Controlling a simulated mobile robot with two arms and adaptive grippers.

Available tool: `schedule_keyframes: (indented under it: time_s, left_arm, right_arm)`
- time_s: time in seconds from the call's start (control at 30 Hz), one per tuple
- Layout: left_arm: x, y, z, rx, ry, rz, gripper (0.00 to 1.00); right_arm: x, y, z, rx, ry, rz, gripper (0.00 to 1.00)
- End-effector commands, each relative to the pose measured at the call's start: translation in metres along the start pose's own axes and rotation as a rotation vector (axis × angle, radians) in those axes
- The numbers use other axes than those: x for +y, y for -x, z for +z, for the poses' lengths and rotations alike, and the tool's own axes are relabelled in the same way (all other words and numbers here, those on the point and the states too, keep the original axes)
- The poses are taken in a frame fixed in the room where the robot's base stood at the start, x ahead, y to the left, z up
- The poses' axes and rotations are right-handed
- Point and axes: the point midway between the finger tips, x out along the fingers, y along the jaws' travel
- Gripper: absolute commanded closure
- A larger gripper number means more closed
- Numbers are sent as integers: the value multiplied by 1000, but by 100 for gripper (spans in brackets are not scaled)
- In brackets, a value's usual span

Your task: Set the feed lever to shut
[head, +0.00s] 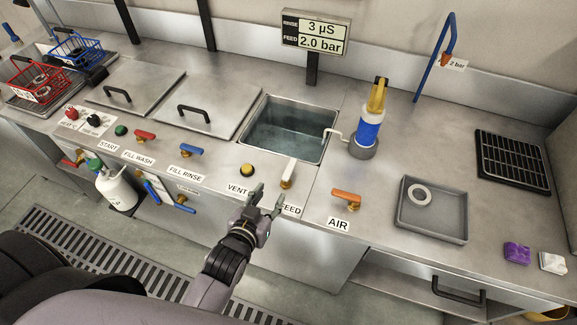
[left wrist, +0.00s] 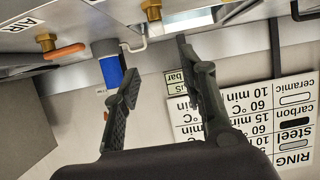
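The feed lever (head: 288,171) has a white handle on a brass base, above the FEED label (head: 290,210) on the bench front. Its handle points away from me, toward the back of the bench. My left gripper (head: 269,196) is open and empty, just in front of and slightly left of the lever, apart from it in the head view. One finger partly covers the label. In the upside-down left wrist view, a brass valve base (left wrist: 151,10) shows beyond the open fingers. My right gripper is not in view.
The orange AIR lever (head: 346,197) stands right of the feed lever, and the yellow VENT knob (head: 247,170) left. Behind are a water-filled basin (head: 289,128) and a blue bottle (head: 369,130) with a spout. A grey tray (head: 434,230) with a ring lies right.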

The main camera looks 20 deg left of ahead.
Motion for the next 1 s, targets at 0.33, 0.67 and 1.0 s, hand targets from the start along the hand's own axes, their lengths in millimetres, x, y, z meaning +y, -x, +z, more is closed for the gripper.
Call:
schedule_keyframes:
  time_s: [0.33, 0.67, 1.0]
  left_arm:
    - [0, -70, -2, 1, 0, 0, 62]
    - [0, -129, -1, 0, 0, 1, 62]
    - [0, -158, 0, 0, 1, 1, 62]
  right_arm:
    - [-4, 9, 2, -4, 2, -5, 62]
    - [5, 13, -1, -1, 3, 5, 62]
    - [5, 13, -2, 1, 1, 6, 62]
